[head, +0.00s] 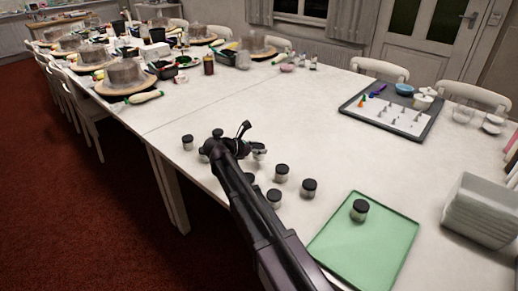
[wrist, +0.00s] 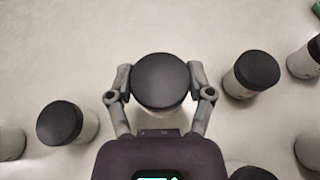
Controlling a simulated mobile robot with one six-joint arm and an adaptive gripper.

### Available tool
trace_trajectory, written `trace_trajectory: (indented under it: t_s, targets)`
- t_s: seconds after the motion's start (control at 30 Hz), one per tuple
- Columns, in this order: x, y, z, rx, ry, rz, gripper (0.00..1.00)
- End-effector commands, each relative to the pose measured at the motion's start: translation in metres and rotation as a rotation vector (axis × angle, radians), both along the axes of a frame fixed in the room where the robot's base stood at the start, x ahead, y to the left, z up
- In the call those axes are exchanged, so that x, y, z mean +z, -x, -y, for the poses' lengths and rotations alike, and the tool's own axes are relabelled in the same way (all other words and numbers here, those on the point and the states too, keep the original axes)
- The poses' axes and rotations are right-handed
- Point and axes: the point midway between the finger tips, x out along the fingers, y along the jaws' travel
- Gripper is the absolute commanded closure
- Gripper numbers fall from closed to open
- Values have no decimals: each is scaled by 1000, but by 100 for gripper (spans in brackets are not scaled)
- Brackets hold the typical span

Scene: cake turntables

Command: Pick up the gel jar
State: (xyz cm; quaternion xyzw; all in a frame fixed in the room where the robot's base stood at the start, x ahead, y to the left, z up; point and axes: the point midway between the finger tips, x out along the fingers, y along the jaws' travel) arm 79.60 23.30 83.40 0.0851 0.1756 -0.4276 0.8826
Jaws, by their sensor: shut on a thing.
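The gel jar (wrist: 161,80), a pale jar with a black lid, sits between the two fingers of my gripper (wrist: 160,92) in the wrist view. The fingers touch it on its left and right sides. The jar is upright, seen from above, and its lower part is mostly hidden under its lid. I cannot tell whether its base touches the table. In the head view my gripper (head: 235,145) is over the group of jars in the middle of the near table, and my arm hides part of that group.
Several like jars stand close around, among them one on the right (wrist: 251,74) and one on the left (wrist: 62,123). Another jar (head: 359,209) stands on a green tray (head: 392,262). A dark-rimmed tray (head: 353,112) holds small nozzles. The table's middle is clear.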

Motion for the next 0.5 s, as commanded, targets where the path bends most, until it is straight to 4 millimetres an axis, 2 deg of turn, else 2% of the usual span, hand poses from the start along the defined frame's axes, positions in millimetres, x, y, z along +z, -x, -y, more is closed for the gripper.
trace_trajectory:
  t_s: [0.03,0.1,0.5]
  targets:
    - [12,0,0,0,0,0,82]
    - [19,0,0,0,0,0,82]
    - [54,0,0,0,0,0,82]
